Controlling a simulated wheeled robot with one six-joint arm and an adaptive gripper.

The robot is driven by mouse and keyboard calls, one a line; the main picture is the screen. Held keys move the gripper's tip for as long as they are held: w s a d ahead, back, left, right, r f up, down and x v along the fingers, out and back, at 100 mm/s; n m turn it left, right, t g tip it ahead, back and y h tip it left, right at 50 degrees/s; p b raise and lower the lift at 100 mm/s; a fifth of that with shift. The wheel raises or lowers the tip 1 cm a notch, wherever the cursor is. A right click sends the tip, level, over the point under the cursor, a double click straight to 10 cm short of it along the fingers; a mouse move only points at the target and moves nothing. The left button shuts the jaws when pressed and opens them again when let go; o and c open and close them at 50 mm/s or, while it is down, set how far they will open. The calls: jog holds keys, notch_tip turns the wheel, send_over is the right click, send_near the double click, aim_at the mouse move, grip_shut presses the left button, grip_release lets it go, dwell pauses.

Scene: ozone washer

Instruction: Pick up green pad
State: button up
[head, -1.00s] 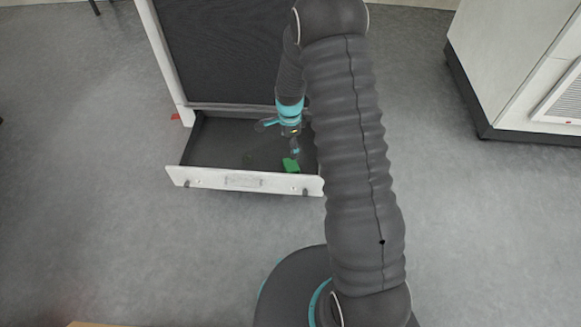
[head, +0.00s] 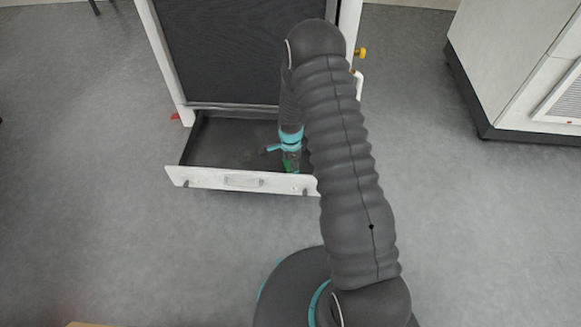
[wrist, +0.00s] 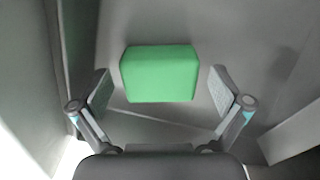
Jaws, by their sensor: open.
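The green pad (wrist: 160,73) lies on the dark floor of the open drawer (head: 215,150). In the wrist view it sits between the two fingers of my gripper (wrist: 161,92), with a gap on each side. My gripper is open and empty. In the head view my gripper (head: 290,163) points down into the drawer near its front wall, and it hides most of the pad; only a small green part (head: 287,166) shows.
The drawer's white front panel (head: 243,181) stands close in front of my gripper. The dark-panelled cabinet (head: 220,50) rises behind the drawer. A white cabinet (head: 510,60) stands at the right. The grey floor (head: 100,240) is clear at the left.

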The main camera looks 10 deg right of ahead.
jog(key=c, duration=1.1)
notch_tip(320, 180, up, 4)
jog(key=shift+w+r, duration=0.1)
jog(key=s+d+r, duration=0.2)
jog(key=d, duration=0.1)
jog(key=s+d+r, duration=0.2)
jog(key=d, duration=0.1)
jog(key=s+d+r, duration=0.2)
jog(key=d, duration=0.2)
jog(key=shift+s+r, duration=0.1)
jog(key=shift+r, duration=0.3)
jog(key=o, duration=0.5)
jog(key=shift+c, duration=0.2)
jog(key=c, duration=0.4)
jog(key=shift+a, duration=0.1)
jog(key=shift+c, duration=0.2)
